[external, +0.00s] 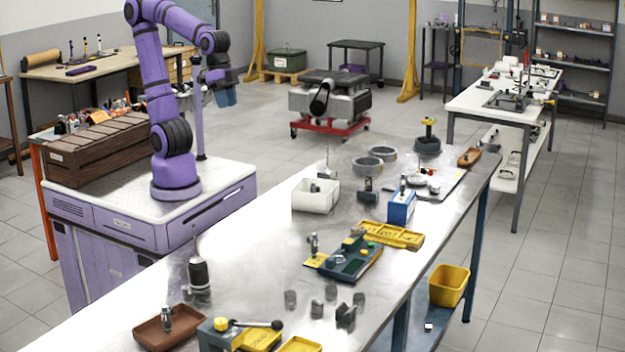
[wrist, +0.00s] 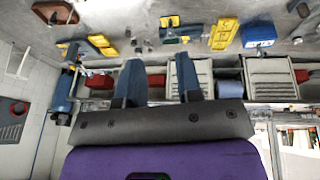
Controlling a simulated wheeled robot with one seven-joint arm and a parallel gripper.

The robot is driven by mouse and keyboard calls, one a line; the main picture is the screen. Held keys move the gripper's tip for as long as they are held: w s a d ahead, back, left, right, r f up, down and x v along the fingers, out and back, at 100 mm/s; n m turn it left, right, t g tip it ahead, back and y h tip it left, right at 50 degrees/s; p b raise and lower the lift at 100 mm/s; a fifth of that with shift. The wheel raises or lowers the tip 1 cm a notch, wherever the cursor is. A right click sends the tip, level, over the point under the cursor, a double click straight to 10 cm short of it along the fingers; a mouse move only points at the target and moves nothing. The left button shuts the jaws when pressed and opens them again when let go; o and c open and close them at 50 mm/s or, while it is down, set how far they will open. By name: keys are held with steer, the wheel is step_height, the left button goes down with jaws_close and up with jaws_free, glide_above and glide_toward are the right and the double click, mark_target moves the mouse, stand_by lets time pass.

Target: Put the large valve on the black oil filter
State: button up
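My gripper (external: 224,92) is raised above my base, well away from the bench. In the wrist view my gripper (wrist: 160,82) has its two blue fingers apart with nothing between them. A dark cylinder with a thin upright stem (external: 199,275) stands at the bench's near left; it may be an oil can or the black oil filter. A black round object with a yellow top (external: 428,146) stands at the far end. I cannot tell which is the filter. Small metal upright pieces stand in the brown tray (external: 150,335) and by the green-and-blue fixture (external: 350,262); I cannot tell which is the large valve.
The steel bench (external: 255,262) also holds a white bin (external: 316,197), a yellow tray (external: 405,236), a blue box (external: 401,210), two grey rings (external: 367,166) and several small grey pieces (external: 331,292). A brown slatted crate (external: 105,158) stands beside my arm. The bench's left middle is clear.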

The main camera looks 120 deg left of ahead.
steer(key=s+a+f+t+y, duration=0.1)
steer(key=s+a, duration=0.4)
steer(key=s, duration=0.4)
steer(key=shift+a+f+t, duration=0.15)
steer(key=shift+a+t, duration=0.2)
steer(key=shift+t, duration=0.05)
stand_by(0.5)
